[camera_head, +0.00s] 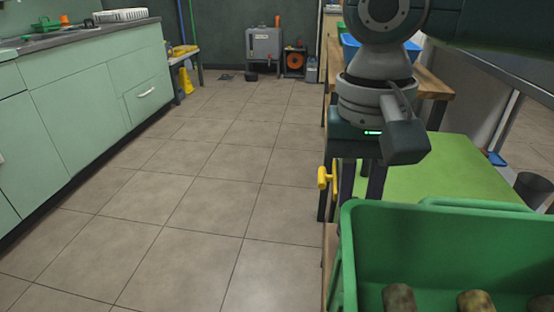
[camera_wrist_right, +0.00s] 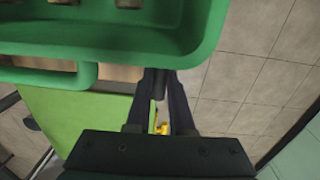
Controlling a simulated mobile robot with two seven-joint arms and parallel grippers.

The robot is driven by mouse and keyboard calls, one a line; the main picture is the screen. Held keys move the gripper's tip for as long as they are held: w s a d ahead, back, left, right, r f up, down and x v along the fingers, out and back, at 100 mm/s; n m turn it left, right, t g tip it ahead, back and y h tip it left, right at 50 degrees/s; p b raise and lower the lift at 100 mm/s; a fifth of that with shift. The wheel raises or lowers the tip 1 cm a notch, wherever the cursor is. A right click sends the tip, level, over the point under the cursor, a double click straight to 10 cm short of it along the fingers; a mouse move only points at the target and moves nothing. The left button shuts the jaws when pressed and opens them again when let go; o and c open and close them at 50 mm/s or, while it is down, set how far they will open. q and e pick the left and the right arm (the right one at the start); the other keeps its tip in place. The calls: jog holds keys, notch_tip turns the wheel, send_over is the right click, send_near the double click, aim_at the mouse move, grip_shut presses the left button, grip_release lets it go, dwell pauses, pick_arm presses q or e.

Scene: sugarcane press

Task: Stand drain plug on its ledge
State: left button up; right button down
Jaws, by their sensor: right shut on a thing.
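My right gripper (camera_head: 360,184) points down beside the green crate, above the left edge of the green-topped table. In the right wrist view its two dark fingers (camera_wrist_right: 160,78) are closed on a small dark grey, rounded piece, which I take to be the drain plug (camera_wrist_right: 159,84). Most of the plug is hidden by the fingers, and it cannot be made out in the head view. A yellow T-shaped handle (camera_head: 325,178) sits at the table's left edge and also shows between the fingers in the wrist view (camera_wrist_right: 163,129). I cannot make out the ledge. My left gripper is out of view.
The green crate (camera_head: 440,208) with several brownish cane pieces stands close in front of the right gripper. The green table top (camera_head: 460,165) is largely bare behind it. Tiled floor (camera_head: 200,190) lies open to the left, before pale green cabinets (camera_head: 90,100).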

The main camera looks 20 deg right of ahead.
jog(key=c, duration=0.8)
grip_release()
jog(key=shift+f, duration=0.1)
